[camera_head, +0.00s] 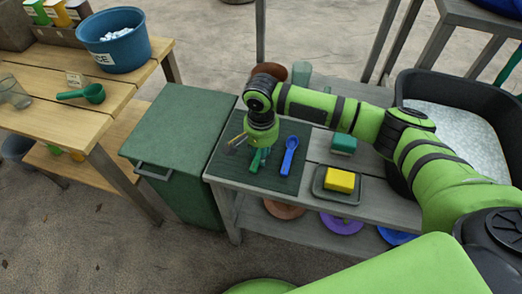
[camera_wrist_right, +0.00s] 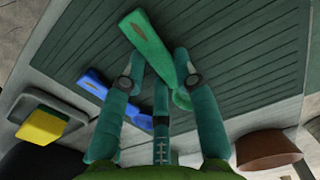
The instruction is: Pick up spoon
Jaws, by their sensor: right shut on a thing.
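A green spoon (camera_wrist_right: 148,42) lies between the fingertips of my right gripper (camera_wrist_right: 155,72) in the wrist view, its handle pointing up and its small bowl close to the right finger. The gripper is shut on it. In the head view my right gripper (camera_head: 256,148) points down over the dark green ribbed mat (camera_head: 230,170), with green showing under it. A blue spoon (camera_head: 289,155) lies on the mat just to the right; it also shows in the wrist view (camera_wrist_right: 100,95), partly hidden behind a finger. The left gripper is out of view.
A yellow sponge (camera_head: 339,180) sits in a dark tray (camera_head: 336,195) on the grey table, with a teal block (camera_head: 343,145) behind it. A green bin (camera_head: 178,130) stands left. The wooden table holds a blue bucket (camera_head: 113,40) and a green scoop (camera_head: 83,94).

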